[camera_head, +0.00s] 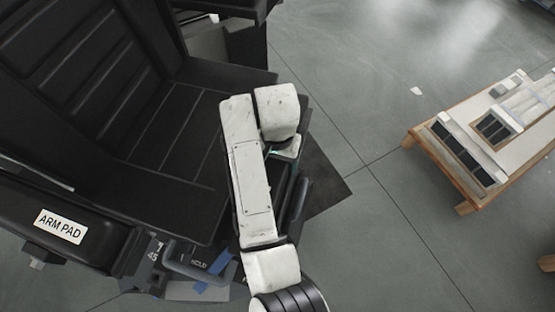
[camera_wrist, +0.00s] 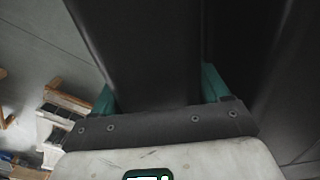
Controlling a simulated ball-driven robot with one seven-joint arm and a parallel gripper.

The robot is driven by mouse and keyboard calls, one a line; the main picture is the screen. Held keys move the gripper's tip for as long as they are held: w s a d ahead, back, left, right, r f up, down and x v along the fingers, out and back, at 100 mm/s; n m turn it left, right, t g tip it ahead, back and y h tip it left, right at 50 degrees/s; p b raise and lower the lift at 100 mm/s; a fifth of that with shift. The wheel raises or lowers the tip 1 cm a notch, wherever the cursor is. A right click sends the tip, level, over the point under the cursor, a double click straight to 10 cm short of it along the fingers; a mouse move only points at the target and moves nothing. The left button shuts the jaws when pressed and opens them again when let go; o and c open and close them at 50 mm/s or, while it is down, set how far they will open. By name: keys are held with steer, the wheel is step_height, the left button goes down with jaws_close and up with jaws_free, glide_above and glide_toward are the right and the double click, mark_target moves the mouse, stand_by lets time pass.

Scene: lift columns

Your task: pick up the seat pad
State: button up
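The black seat pad (camera_head: 175,135) is the flat, seamed cushion of a large black chair in the head view. It lies level in front of the ribbed backrest. My white arm crosses its right edge. My gripper (camera_head: 273,153) is mostly hidden under my wrist at that side, with only a sliver of teal showing. In the wrist view my gripper (camera_wrist: 160,90) has its teal fingers wide apart, on either side of a long dark slab (camera_wrist: 150,50). I cannot tell which chair part the slab is, or whether the fingers press on it.
An armrest labelled ARM PAD (camera_head: 60,226) is at the lower left. Mechanism parts and a blue piece (camera_head: 200,285) sit below the seat's front. A low wooden table (camera_head: 465,205) with pale and dark parts stands right. Grey floor between is open.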

mark_target(279, 173)
steer(key=c, duration=0.4)
steer(key=shift+r, duration=0.1)
steer(key=shift+c, duration=0.2)
steer(key=shift+r, duration=0.15)
steer(key=shift+r, duration=0.6)
steer(key=s+r+p, duration=0.1)
steer(key=r, duration=0.1)
steer(key=s+r+p, duration=0.2)
steer(key=r, duration=0.1)
steer(key=s+r+p, duration=0.2)
steer(key=r, duration=0.1)
steer(key=shift+d+r, duration=0.25)
steer(key=shift+d, duration=0.15)
steer(key=s+d+r+p, duration=0.2)
steer(key=s+p, duration=0.3)
steer(key=s, duration=0.3)
steer(key=shift+s+r, duration=0.35)
steer(key=shift+r, duration=0.2)
